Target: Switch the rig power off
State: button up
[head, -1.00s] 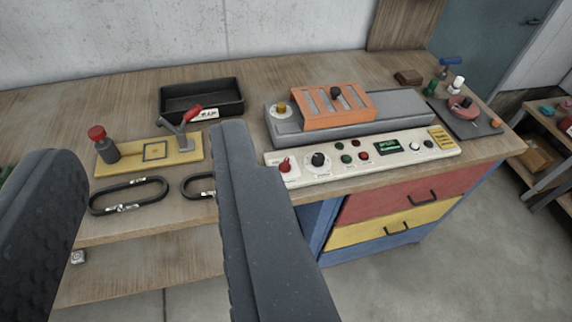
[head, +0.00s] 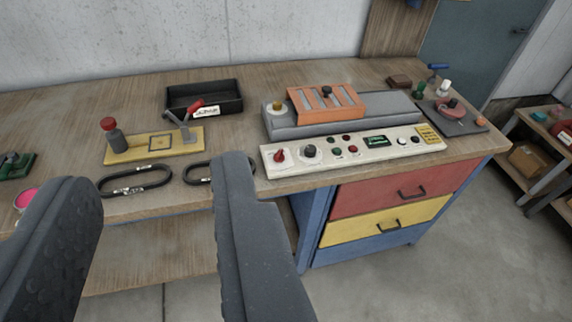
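The control panel of the rig (head: 350,153) is a long cream strip along the front of the bench, right of my gripper. At its left end sits a red rotary knob (head: 279,155), with a black knob (head: 309,151) beside it. Green and red buttons and a small lit green display (head: 376,140) follow to the right. Behind the panel stands the grey rig (head: 395,106) with an orange slotted cover (head: 318,112). My gripper (head: 155,175) is open and empty, its two dark fingers wide apart at the lower left. It touches nothing on the panel.
A yellow plate with a red-handled clamp (head: 118,150), a black tray (head: 230,90) and two black oval straps (head: 135,181) lie on the bench at left. Coloured drawers (head: 410,190) are under the panel. A side table (head: 535,135) stands at right.

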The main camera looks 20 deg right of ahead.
aim_at(279, 156)
jog(key=k, duration=1)
jog(key=z, duration=0.55)
jog(key=i, duration=2.25)
jog(key=u, duration=0.55)
